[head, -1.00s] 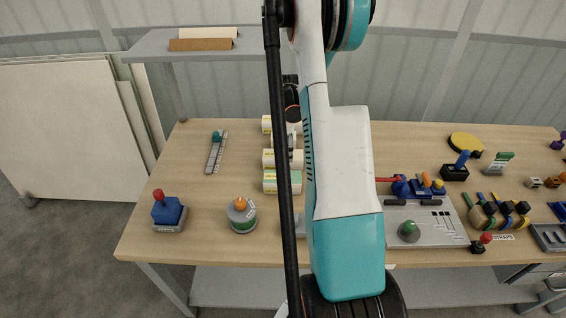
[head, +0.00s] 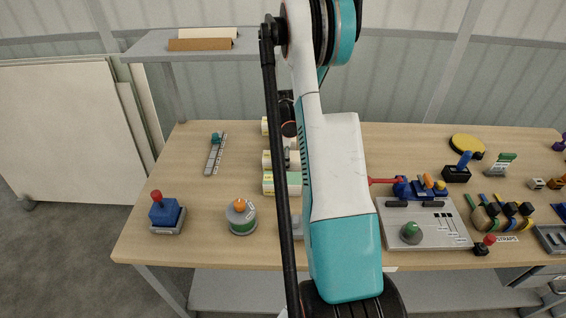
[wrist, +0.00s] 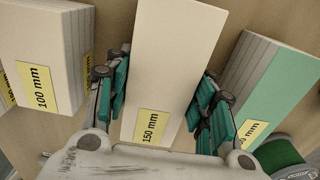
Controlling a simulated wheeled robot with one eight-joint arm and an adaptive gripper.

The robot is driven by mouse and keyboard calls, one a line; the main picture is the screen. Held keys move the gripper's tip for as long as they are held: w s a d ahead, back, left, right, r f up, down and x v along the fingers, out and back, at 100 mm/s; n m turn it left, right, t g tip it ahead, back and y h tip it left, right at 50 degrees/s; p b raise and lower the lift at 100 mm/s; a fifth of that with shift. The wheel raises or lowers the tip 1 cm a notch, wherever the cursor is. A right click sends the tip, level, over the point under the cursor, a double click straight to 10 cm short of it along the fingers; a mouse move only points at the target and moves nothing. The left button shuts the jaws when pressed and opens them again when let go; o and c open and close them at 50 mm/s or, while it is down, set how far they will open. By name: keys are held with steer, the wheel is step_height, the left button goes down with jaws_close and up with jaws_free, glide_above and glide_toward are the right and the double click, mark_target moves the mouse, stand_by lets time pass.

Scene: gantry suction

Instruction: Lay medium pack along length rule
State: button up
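The medium pack, a cream stack labelled 150 mm (wrist: 170,60), stands in the middle of the wrist view. My gripper (wrist: 162,98) has one teal-padded finger on each side of it, very close; I cannot tell whether both pads press on it. In the head view my arm hides the gripper and part of the packs. The length rule (head: 212,158) is a grey marked strip with a teal block at its far end, lying bare on the bench left of the packs.
A 100 mm pack (wrist: 40,50) stands left of the gripper and a green-topped pack (wrist: 280,85) right of it, both close to the fingers. The bench (head: 190,190) is clear around the rule.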

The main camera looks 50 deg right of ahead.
steer(key=shift+c, duration=1.1)
steer(key=shift+r, duration=0.15)
